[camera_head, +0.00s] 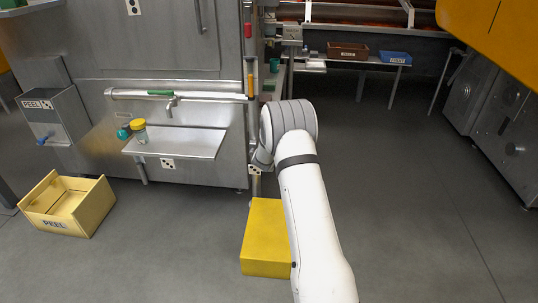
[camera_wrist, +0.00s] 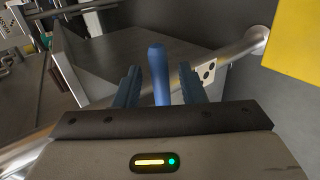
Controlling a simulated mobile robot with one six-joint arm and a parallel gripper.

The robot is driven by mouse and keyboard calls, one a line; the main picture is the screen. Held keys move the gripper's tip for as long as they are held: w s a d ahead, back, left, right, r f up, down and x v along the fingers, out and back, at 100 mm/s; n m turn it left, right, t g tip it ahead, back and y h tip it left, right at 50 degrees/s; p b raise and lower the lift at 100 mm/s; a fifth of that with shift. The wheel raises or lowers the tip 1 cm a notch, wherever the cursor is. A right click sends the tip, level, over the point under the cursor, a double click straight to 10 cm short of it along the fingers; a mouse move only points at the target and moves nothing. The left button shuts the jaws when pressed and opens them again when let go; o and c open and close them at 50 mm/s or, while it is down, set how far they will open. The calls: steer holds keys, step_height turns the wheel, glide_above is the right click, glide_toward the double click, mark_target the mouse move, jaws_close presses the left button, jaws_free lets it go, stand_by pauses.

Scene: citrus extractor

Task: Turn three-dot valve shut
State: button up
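A blue valve lever (camera_wrist: 158,82) stands between the two fingers of my gripper (camera_wrist: 159,70) in the wrist view. The fingers are open, with a visible gap on each side of the lever. A white label with black dots (camera_wrist: 209,71) sits just right of the fingers, by a metal pipe (camera_wrist: 240,48). The dot count is hard to read. In the head view a small dotted label (camera_head: 254,170) shows beside my arm. The lever and my gripper are hidden behind my arm there.
A yellow block (camera_head: 267,236) stands on the floor near my arm. A steel tray (camera_head: 200,143) with jars is left of my arm. A PEEL crate (camera_head: 93,208) and another blue-handled valve (camera_head: 44,139) are farther left. The floor at right is clear.

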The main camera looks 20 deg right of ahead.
steer(key=shift+p+v, duration=0.6)
steer(key=shift+v, duration=2.35)
steer(key=shift+d, duration=0.15)
steer(key=s+d+r+m+g+h+p, duration=0.1)
steer(key=s+r+m+p, duration=0.2)
steer(key=s+r+p, duration=0.7)
steer(key=s+d+r+m+g+h+p, duration=0.1)
steer(key=s+r+m+g+p, duration=0.15)
steer(key=r, duration=1.35)
steer(key=s+d+r+m+g+h+p, duration=0.1)
steer(key=s+r+m+h+p, duration=0.15)
steer(key=s+r+p, duration=0.75)
steer(key=s+a+r+m+g+y+p, duration=0.1)
steer(key=s+a+r+y+p, duration=0.2)
steer(key=s+a+r+p, duration=0.2)
steer(key=s+a+r+m+g+y+p, duration=0.1)
steer(key=s+a+r+p, duration=0.4)
steer(key=s+r, duration=0.5)
steer(key=s+a+r+m+g+y+p, duration=0.1)
steer(key=s+a+r+m+y+p, duration=0.2)
steer(key=s+a+r+y+p, duration=0.2)
steer(key=s+r+p, duration=0.1)
steer(key=s+r, duration=0.1)
steer(key=s, duration=0.1)
steer(key=shift+s+r, duration=0.2)
